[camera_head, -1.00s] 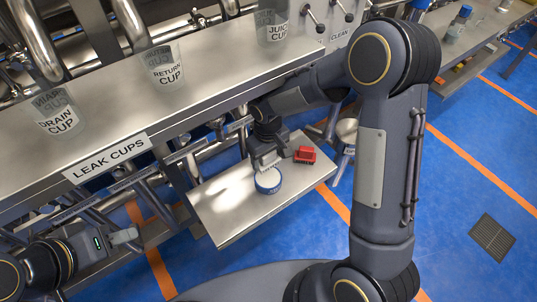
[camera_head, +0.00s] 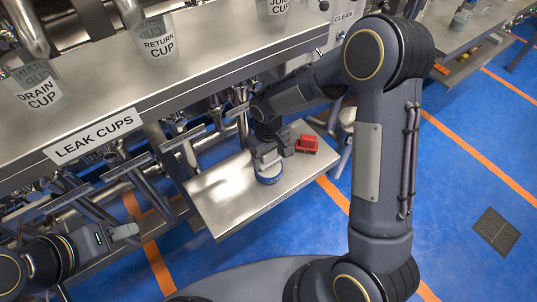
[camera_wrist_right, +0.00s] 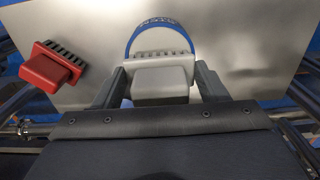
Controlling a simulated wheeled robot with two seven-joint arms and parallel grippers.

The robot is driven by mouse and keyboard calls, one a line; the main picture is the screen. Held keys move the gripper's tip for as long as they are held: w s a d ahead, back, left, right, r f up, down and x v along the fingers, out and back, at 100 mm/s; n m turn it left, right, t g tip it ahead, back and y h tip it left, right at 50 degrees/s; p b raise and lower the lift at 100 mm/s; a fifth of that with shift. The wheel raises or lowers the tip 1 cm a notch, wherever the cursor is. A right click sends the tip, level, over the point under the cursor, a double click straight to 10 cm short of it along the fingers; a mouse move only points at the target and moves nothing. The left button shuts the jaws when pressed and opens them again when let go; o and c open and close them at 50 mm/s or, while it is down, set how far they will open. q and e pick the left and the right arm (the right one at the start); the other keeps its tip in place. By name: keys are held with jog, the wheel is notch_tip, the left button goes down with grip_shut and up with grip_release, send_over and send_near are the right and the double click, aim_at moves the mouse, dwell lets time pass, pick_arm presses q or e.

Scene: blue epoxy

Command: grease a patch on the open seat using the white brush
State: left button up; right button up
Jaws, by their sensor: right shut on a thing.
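My right gripper (camera_head: 268,158) is shut on the white brush (camera_wrist_right: 160,82), bristles pointing forward. In the right wrist view, the bristles overlap the near side of a round blue-rimmed tub (camera_wrist_right: 160,23) with a pale inside; I cannot tell whether they touch the contents. The tub (camera_head: 269,178) stands on the small metal shelf (camera_head: 225,213). My left gripper (camera_head: 125,231) is at the lower left, away from the tub; its jaw gap is not clear. I cannot make out which pipe fitting is the open seat.
A red brush (camera_head: 307,144) lies on the shelf right of the tub; it also shows in the right wrist view (camera_wrist_right: 52,68). A counter signed LEAK CUPS (camera_head: 95,135) carries clear cups (camera_head: 156,40). Pipes (camera_head: 120,180) run below it. The shelf's left part is clear.

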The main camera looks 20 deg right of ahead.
jog(key=shift+f+b, duration=0.5)
jog(key=shift+f, duration=0.1)
dwell(1.6)
jog(key=shift+r, duration=0.1)
jog(key=shift+r+p, duration=2.6)
jog(key=shift+r, duration=0.9)
